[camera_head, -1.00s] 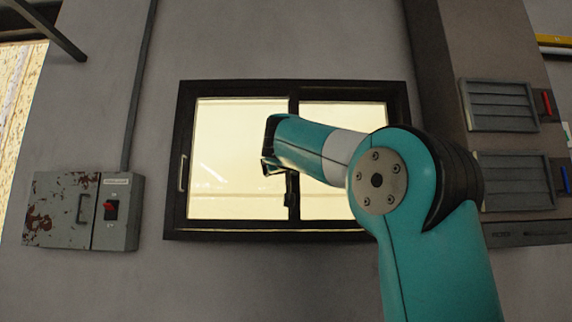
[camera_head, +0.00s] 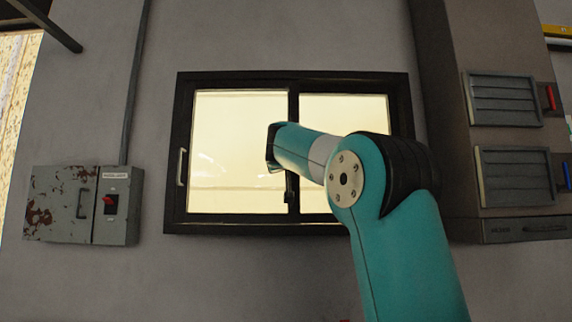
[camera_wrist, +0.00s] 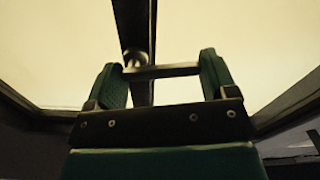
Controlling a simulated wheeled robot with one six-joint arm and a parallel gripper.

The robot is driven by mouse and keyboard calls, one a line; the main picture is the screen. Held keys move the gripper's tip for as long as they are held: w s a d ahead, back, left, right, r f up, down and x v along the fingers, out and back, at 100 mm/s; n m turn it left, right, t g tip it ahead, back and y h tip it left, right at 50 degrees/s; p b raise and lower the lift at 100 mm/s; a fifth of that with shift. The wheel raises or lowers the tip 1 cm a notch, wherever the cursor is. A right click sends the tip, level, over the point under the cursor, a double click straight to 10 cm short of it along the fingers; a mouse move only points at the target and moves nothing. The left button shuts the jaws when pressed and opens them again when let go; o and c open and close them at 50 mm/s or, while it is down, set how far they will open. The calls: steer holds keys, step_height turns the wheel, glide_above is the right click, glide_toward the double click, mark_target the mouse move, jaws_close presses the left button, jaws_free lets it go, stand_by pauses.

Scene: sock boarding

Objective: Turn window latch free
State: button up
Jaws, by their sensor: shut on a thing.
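The window (camera_head: 250,228) has a dark frame and two bright panes with a dark upright (camera_head: 293,105) between them. In the wrist view, the latch (camera_wrist: 172,71) is a dark bar lying nearly level, with a round pivot (camera_wrist: 136,59) at its left end against the upright (camera_wrist: 132,25). My gripper (camera_wrist: 162,78) is shut on the latch, with one green-lined finger at each end of the bar. In the head view my teal wrist covers the fingers and most of the latch. A small dark piece shows on the upright just below; I cannot tell what part it is.
A pale handle (camera_head: 181,167) is on the window's left side. A worn grey switch box (camera_head: 62,205) with a red switch (camera_head: 109,200) hangs left. Louvred vents (camera_head: 500,99) are on the pillar at right. The wall below the window is clear.

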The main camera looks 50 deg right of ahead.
steer(key=m, duration=0.2)
steer(key=shift+r+m+b, duration=0.3)
steer(key=shift+r+m, duration=0.05)
steer(key=shift+m, duration=0.05)
steer(key=o, duration=0.8)
steer(key=shift+a, duration=0.1)
steer(key=shift+o, duration=0.2)
steer(key=b+v, duration=0.5)
steer(key=v, duration=1.2)
steer(key=shift+s, duration=0.2)
